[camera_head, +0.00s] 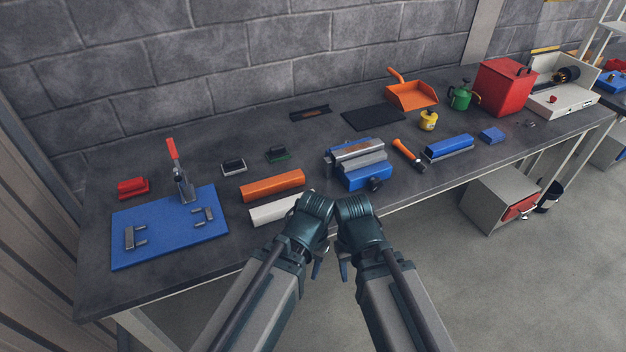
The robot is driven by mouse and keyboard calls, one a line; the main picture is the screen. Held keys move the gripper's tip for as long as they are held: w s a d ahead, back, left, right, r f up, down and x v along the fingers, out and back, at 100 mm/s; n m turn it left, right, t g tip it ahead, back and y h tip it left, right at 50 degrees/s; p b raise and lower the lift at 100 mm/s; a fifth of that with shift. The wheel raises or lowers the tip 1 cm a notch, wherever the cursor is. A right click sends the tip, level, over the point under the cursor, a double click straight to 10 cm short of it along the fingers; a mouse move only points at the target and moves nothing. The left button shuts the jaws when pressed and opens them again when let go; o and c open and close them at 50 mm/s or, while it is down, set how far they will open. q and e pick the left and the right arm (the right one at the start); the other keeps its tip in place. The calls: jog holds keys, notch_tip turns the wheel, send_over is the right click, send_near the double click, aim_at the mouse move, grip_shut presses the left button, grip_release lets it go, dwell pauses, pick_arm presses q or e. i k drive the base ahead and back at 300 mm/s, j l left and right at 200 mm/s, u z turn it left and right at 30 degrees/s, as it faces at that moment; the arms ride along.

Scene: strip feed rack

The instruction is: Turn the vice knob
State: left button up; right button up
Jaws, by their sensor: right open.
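The vice (357,164) is blue with grey jaws and stands near the front edge of the bench, with a brownish piece between or on its jaws. Its dark vice knob (376,184) sticks out at the front right, just above and right of my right wrist. My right gripper (344,271) hangs down in front of the bench, below the knob and apart from it. It is open, and only part of its fingers shows. My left gripper (316,270) hangs just left of it, mostly hidden by its own wrist, so its opening cannot be seen.
A white block (272,212) and an orange block (273,186) lie left of the vice. An orange-handled tool (408,154) and a blue block (449,147) lie to its right. A blue plate with a toggle clamp (158,243) is at far left. Floor is free in front.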

aim_at(376, 185)
jog(key=i+l+u, duration=0.1)
jog(key=l+u, duration=0.3)
jog(key=i+l+u, duration=0.1)
jog(key=u, duration=0.3)
jog(key=l+u, duration=1.05)
jog(key=u, duration=0.2)
jog(key=k+l+u, duration=0.2)
jog(key=l, duration=0.4)
jog(key=k+l+u, duration=0.15)
jog(key=k+l, duration=0.2)
jog(key=l, duration=0.2)
jog(key=k+l+u, duration=0.2)
jog(key=l, duration=0.35)
jog(key=k+l+u, duration=0.2)
jog(key=k+l, duration=0.55)
jog(key=l, duration=0.15)
jog(key=k+l, duration=0.35)
jog(key=l, duration=0.1)
